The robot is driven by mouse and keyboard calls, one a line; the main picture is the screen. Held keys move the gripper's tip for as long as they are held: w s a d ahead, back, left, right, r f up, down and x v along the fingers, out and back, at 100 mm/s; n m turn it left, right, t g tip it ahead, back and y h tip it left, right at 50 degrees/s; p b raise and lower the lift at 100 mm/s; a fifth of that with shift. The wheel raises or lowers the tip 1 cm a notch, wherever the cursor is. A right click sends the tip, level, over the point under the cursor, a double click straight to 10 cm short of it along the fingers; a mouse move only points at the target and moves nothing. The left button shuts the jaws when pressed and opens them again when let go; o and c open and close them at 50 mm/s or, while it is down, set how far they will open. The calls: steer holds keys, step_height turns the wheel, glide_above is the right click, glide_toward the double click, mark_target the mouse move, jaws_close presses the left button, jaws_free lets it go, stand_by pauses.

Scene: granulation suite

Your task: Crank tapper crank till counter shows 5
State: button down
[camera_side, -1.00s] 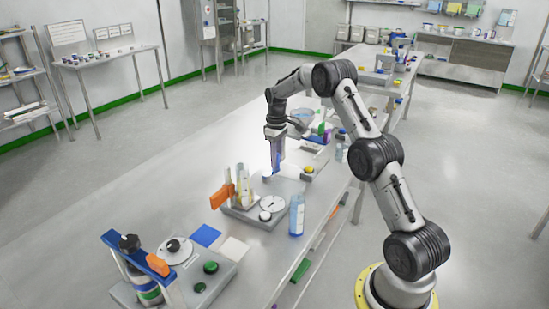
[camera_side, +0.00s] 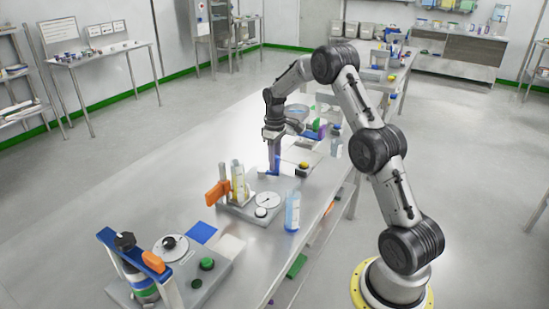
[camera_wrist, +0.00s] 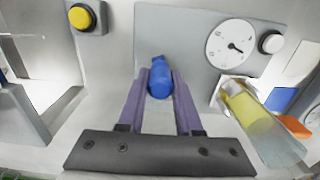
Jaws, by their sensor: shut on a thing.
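The tapper (camera_side: 234,211) is a grey base with clear cylinders (camera_side: 238,183), one holding yellow powder, and a round white dial (camera_side: 267,201). In the wrist view, the dial (camera_wrist: 231,43) has a dark pointer; its figures are too small to read. A blue crank handle (camera_wrist: 159,80) stands between the fingers of my gripper (camera_wrist: 161,84), beside the grey plate bearing the dial. My gripper (camera_side: 274,172) reaches down to it in the side view and is shut on it. The crank arm below the handle is hidden.
A yellow button (camera_wrist: 85,17) and a white button (camera_wrist: 271,43) are near. An orange clamp (camera_side: 217,193) and a blue-labelled bottle (camera_side: 292,211) stand close by. A blue mat (camera_side: 201,233) lies in front. The table's left side is clear.

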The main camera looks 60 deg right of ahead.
mark_target(264, 185)
steer(key=shift+a, duration=0.2)
steer(key=shift+a, duration=1.1)
steer(key=shift+w+a, duration=0.3)
steer(key=shift+a, duration=0.2)
steer(key=shift+w+a, duration=0.3)
steer(key=shift+a, duration=0.2)
steer(key=shift+w+a, duration=0.1)
steer(key=shift+w, duration=0.05)
steer(key=c, duration=0.6)
jaws_free()
